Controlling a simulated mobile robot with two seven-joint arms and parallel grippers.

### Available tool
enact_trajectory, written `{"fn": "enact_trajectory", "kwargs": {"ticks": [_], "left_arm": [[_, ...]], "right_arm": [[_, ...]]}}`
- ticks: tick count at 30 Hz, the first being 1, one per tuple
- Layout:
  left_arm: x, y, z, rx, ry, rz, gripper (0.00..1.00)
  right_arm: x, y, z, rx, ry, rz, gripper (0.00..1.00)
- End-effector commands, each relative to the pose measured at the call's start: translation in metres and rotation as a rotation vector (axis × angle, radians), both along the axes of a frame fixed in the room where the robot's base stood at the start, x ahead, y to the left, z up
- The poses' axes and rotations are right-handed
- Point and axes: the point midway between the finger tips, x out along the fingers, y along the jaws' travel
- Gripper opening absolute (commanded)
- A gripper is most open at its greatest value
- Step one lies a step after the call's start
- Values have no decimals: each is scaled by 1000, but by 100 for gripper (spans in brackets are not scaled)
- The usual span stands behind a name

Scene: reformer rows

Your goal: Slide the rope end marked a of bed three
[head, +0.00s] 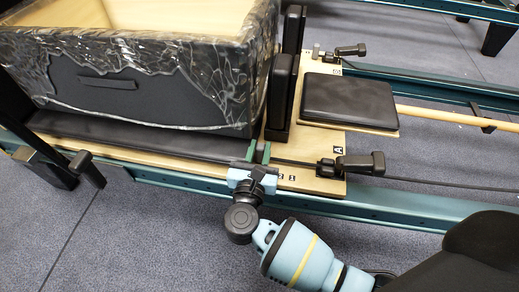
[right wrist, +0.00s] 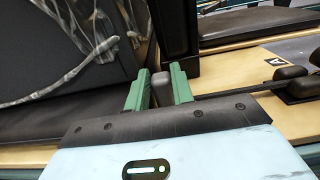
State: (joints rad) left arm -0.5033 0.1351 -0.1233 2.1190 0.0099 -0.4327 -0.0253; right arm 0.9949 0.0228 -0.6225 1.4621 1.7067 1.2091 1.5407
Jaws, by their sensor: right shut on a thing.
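My right gripper (head: 258,153) is at the near edge of the bed's wooden carriage. Its green fingers are shut on the rope end, a dark grey knob (right wrist: 161,90) seen between them in the right wrist view. The dark rope (head: 296,163) runs right from the fingers to a black cleat (head: 326,167) on the board. A label A (head: 338,149) sits beside the cleat, and shows in the right wrist view (right wrist: 277,61). Small marks, seemingly numbers, lie on the wood right of my gripper. No bed number can be read. My left gripper is not in view.
A dark fabric box (head: 150,100) with a plastic-covered rim stands on the carriage, just left of my gripper. A black upright shoulder block (head: 281,95) stands behind it. A black headrest pad (head: 349,101) lies farther right. The teal rail (head: 400,208) runs along the front; the floor before it is clear.

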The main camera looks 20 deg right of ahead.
Motion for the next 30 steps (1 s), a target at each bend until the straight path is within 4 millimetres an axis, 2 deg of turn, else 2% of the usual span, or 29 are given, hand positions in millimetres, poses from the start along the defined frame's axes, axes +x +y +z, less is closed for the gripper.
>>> {"fn": "enact_trajectory", "kwargs": {"ticks": [8, 18, 27, 28, 30], "left_arm": [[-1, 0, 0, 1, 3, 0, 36], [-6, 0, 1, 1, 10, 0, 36], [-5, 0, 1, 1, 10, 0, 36], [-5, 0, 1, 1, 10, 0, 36], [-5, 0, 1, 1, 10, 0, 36]], "right_arm": [[-2, -2, 0, 4, 0, 0, 0], [-17, -24, -1, 3, 1, -1, 0], [-17, -25, -1, -1, 2, -1, 0], [-17, -25, -1, -1, 2, -1, 25], [-17, -25, -1, -1, 2, -1, 34]]}}
